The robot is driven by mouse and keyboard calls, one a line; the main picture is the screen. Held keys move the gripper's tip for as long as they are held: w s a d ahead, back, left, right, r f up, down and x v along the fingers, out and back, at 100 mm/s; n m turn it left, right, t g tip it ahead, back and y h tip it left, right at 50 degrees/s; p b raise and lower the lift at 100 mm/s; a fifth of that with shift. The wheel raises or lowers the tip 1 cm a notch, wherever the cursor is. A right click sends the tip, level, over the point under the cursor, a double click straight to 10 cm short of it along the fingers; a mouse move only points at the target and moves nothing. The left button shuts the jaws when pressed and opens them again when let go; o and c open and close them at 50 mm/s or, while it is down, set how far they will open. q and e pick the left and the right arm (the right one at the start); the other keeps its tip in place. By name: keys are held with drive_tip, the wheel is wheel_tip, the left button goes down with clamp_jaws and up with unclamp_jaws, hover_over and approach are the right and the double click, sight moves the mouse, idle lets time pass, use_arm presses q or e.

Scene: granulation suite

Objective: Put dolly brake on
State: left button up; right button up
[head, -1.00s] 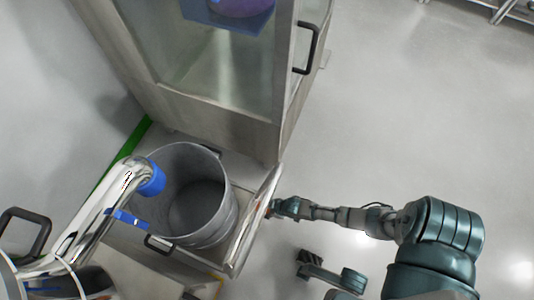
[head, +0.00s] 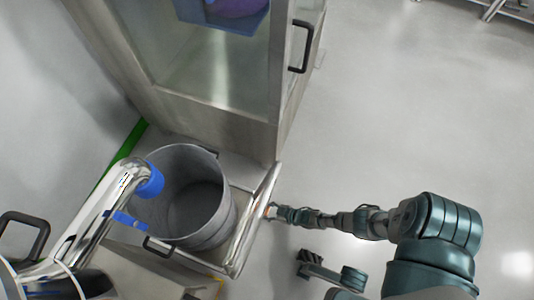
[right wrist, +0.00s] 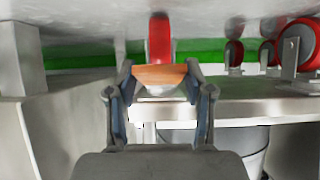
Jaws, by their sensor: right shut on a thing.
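The dolly (head: 243,243) is a low metal frame with a shiny push bar (head: 261,212) along its right side in the head view. A grey steel drum (head: 223,218) stands on it. My right gripper (head: 271,211) is low at the dolly's right side, partly hidden by the bar. In the right wrist view, my right gripper (right wrist: 160,80) has its fingers on both sides of an orange brake pedal (right wrist: 160,74) and is shut on it. A red caster wheel (right wrist: 159,38) is right behind the pedal. My left gripper is not in view.
A tall steel cabinet (head: 205,110) with a glass door stands behind the dolly. A chrome pipe (head: 95,220) with a blue collar reaches over the drum from the left. More red casters (right wrist: 295,44) show in the wrist view. The floor (head: 420,110) at right is clear.

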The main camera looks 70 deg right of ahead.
drive_tip(key=shift+s, duration=0.1)
drive_tip(key=o, duration=1.2)
drive_tip(key=shift+c, duration=0.2)
drive_tip(key=a+v, duration=0.1)
drive_tip(key=v, duration=1)
drive_tip(key=shift+s+d+r, duration=0.15)
drive_tip(key=shift+s+d, duration=0.25)
drive_tip(key=shift+d, duration=0.15)
